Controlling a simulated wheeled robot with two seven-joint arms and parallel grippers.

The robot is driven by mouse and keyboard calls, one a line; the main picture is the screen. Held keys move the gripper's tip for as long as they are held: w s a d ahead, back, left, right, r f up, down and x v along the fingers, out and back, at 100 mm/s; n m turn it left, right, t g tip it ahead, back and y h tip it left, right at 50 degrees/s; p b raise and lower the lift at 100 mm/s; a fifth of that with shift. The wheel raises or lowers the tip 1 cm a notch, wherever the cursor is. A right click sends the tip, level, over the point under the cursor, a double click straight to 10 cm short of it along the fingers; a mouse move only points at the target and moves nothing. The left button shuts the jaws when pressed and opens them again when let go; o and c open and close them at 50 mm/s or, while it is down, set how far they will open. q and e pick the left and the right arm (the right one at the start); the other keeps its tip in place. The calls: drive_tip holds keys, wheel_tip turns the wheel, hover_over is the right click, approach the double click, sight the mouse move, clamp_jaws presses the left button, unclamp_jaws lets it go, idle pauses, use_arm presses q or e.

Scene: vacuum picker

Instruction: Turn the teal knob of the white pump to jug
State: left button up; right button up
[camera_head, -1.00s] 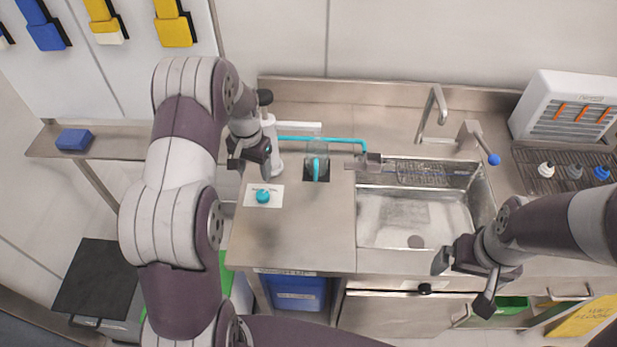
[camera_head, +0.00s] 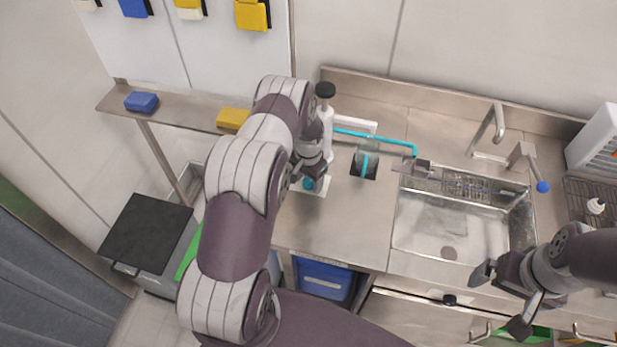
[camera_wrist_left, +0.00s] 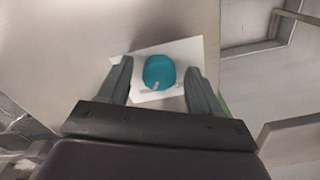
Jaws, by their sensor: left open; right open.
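The teal knob (camera_head: 309,184) sits on a white label plate (camera_head: 321,189) on the steel counter, partly hidden by my left arm in the head view. In the left wrist view the knob (camera_wrist_left: 159,72) lies between the two open fingers of my left gripper (camera_wrist_left: 160,85), with a pale pointer mark at its lower edge. The white plate (camera_wrist_left: 185,48) shows around it. I cannot tell whether the fingers touch the knob. The white pump (camera_head: 327,125) with a black top stands behind; a teal tube (camera_head: 385,139) runs from it. My right gripper (camera_head: 503,298) is open and empty before the sink.
A clear jug (camera_head: 367,155) stands on a dark square right of the knob. The sink (camera_head: 450,228) and its blue-tipped lever (camera_head: 542,186) are further right. A blue bin (camera_head: 324,281) is under the counter. A shelf (camera_head: 180,112) holds a blue block (camera_head: 141,102).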

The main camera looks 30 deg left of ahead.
use_arm(q)
drive_tip(key=shift+w, duration=0.1)
drive_tip(key=c, duration=1)
drive_tip(key=shift+c, duration=0.2)
